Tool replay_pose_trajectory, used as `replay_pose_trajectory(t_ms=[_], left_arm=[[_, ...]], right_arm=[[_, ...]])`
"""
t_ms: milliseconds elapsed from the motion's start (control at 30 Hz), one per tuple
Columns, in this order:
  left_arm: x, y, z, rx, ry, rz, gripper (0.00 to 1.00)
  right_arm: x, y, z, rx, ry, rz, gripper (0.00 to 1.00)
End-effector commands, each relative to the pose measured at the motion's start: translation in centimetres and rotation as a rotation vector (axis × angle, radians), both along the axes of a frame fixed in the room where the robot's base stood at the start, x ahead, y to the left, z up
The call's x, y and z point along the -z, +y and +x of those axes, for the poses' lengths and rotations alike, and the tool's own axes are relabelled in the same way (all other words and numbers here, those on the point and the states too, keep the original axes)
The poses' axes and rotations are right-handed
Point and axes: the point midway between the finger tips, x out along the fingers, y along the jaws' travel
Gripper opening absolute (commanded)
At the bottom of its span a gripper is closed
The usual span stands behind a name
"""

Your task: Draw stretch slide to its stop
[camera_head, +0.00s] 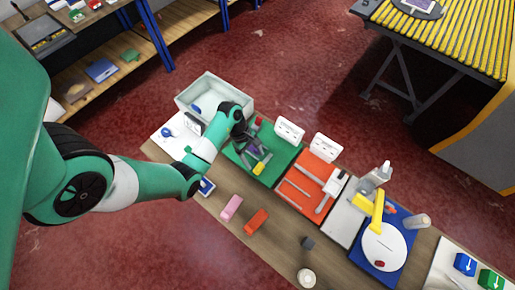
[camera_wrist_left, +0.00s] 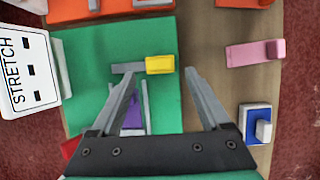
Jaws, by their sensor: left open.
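The stretch station is a green board (camera_head: 285,160), also in the left wrist view (camera_wrist_left: 90,40), beside a white sign reading STRETCH (camera_wrist_left: 28,70). A yellow block (camera_head: 259,168) on a grey crosspiece sits on the board; it also shows in the left wrist view (camera_wrist_left: 160,65). Grey rails with a purple piece (camera_wrist_left: 130,117) between them lie behind one finger. My left gripper (camera_wrist_left: 161,78) is open over the board, with its fingertips to either side of the yellow block in that view. I see no contact, and the height gap is unclear. My right gripper is not in view.
An orange board (camera_head: 298,190) adjoins the green one. A pink block (camera_head: 231,207) and a red-orange block (camera_head: 256,221) lie on the bench's near side. A grey bin (camera_head: 215,88) stands at the back. A blue board with a white disc (camera_head: 384,247) is farther right.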

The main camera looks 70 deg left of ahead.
Motion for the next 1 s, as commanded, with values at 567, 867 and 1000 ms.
replay_pose_trajectory(t_ms=[567, 867, 1000], left_arm=[[4.2, -1.4, 1.0, 0.000, 0.000, 0.001, 0.80], [4.2, -1.4, 1.1, 0.000, 0.000, 0.001, 0.26], [4.2, -1.4, 1.0, 0.000, 0.000, 0.001, 0.01]], right_arm=[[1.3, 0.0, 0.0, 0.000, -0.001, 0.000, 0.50], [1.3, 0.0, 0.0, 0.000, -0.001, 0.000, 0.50], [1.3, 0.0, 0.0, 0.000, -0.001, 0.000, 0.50]])
